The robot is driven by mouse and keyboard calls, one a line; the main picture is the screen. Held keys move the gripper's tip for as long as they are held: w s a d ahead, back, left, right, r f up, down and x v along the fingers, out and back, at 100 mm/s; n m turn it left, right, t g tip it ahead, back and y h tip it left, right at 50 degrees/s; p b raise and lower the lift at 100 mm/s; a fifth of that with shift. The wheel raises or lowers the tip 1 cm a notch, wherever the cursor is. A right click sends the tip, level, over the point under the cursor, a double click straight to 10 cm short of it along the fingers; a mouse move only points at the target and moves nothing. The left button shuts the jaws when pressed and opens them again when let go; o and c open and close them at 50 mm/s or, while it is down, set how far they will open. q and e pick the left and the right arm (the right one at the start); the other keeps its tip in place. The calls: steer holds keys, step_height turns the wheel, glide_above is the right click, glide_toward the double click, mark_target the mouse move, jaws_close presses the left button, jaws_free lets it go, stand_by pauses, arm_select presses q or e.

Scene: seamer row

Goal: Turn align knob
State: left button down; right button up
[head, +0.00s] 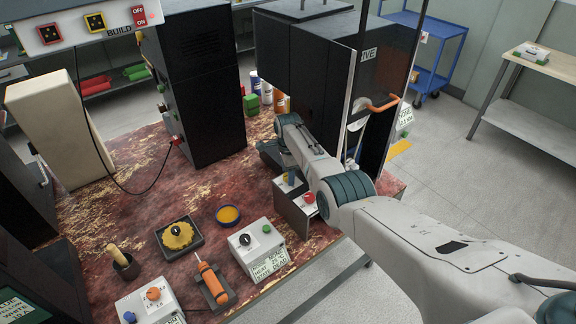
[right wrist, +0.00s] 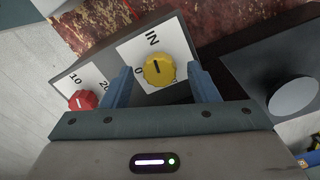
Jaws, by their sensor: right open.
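In the right wrist view, a yellow knob (right wrist: 159,70) with a dark pointer mark sits on a white plate reading "IN" and "0". A red knob (right wrist: 83,100) sits on the plate beside it, marked 10 and 20; it also shows in the head view (head: 309,198). No label reading "align" is legible. My right gripper (right wrist: 160,82) is open, its blue fingers on either side of the yellow knob; contact cannot be told. My left gripper is out of view.
A box with a black knob (head: 246,239) and green button stands left of my right arm. An orange-handled tool (head: 212,283), a yellow bowl (head: 228,215) and a tray with a yellow part (head: 179,237) lie nearby. A tall black machine (head: 310,60) rises behind the gripper.

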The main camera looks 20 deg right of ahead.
steer(key=shift+r, duration=0.4)
step_height(320, 180, up, 10)
steer(key=b, duration=0.1)
steer(key=shift+f+b, duration=0.15)
steer(key=shift+b, duration=0.15)
